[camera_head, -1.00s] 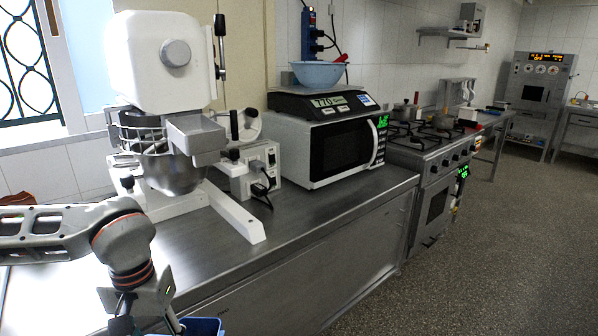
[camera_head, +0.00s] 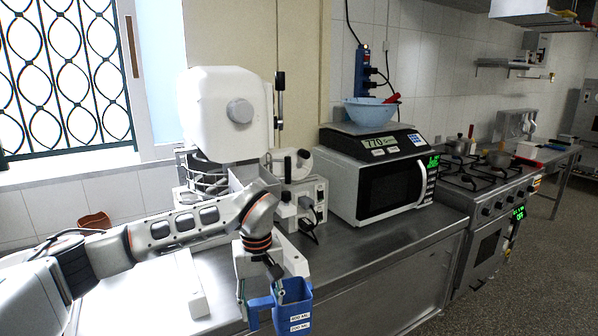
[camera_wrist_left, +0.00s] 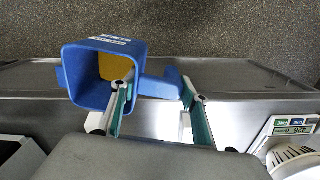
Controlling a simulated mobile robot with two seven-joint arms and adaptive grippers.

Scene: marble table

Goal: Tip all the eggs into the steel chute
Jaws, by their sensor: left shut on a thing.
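My left gripper (camera_head: 262,288) is shut on the handle of a blue measuring jug (camera_head: 295,308), held in front of the counter edge in the head view. The jug also shows in the left wrist view (camera_wrist_left: 82,82), with its mouth facing the camera and yellow-orange contents (camera_wrist_left: 117,68) inside, probably egg; single eggs cannot be made out. The white mixer (camera_head: 222,110) stands on the counter behind my left arm. The steel chute (camera_head: 243,174) on it is largely hidden by my arm. My right gripper is not in view.
A microwave (camera_head: 378,182) with a scale (camera_head: 372,143) and a light blue bowl (camera_head: 370,112) on top stands right of the mixer. A stove (camera_head: 490,205) is farther right. A brown pot (camera_head: 95,221) sits at the back left. The counter front (camera_head: 385,272) is clear.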

